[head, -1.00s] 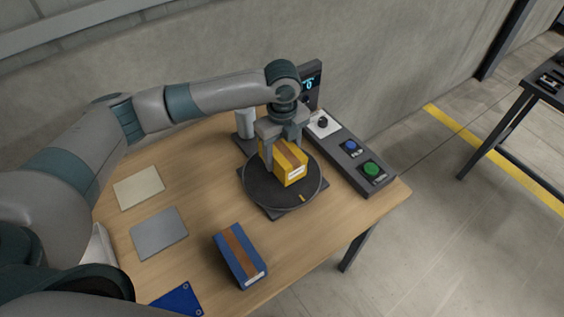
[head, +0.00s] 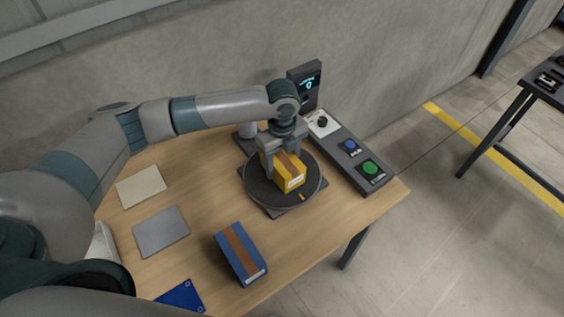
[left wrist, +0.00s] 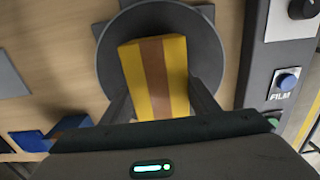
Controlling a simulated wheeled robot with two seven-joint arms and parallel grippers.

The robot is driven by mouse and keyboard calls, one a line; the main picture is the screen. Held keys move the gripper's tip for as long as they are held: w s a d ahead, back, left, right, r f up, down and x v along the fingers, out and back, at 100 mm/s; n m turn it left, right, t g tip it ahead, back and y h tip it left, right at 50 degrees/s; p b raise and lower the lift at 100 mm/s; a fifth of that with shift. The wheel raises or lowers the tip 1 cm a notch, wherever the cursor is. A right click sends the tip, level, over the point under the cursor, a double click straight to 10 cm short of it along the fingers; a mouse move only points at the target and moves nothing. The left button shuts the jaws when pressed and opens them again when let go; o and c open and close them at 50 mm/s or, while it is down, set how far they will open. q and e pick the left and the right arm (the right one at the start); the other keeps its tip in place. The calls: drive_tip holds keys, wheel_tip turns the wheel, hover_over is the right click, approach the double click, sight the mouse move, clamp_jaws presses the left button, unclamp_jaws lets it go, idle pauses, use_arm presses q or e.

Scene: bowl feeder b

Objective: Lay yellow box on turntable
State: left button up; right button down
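The yellow box (head: 290,181) with a brown tape band is over the middle of the round dark turntable (head: 262,195). It looks level and on or very near the plate; I cannot tell whether it touches. My left gripper (head: 283,158) comes down from above with its fingers on either side of the box. In the left wrist view, the yellow box (left wrist: 154,70) lies between the finger ends of my left gripper (left wrist: 160,85), with the turntable (left wrist: 205,55) around it. My right gripper is not in view.
A blue box (head: 241,254) with a brown band lies nearer on the table (head: 200,205). A control strip with a blue button (head: 350,147) and a green button (head: 370,168) runs right of the turntable, with a display (head: 305,85) behind. Flat cream (head: 140,187) and grey (head: 160,231) plates lie left.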

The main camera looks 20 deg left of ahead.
sight(282, 157)
use_arm(q)
drive_tip(key=o, duration=0.4)
wheel_tip(282, 157, up, 11)
drive_tip(key=b, duration=0.3)
drive_tip(key=shift+r, duration=0.65)
idle(0.4)
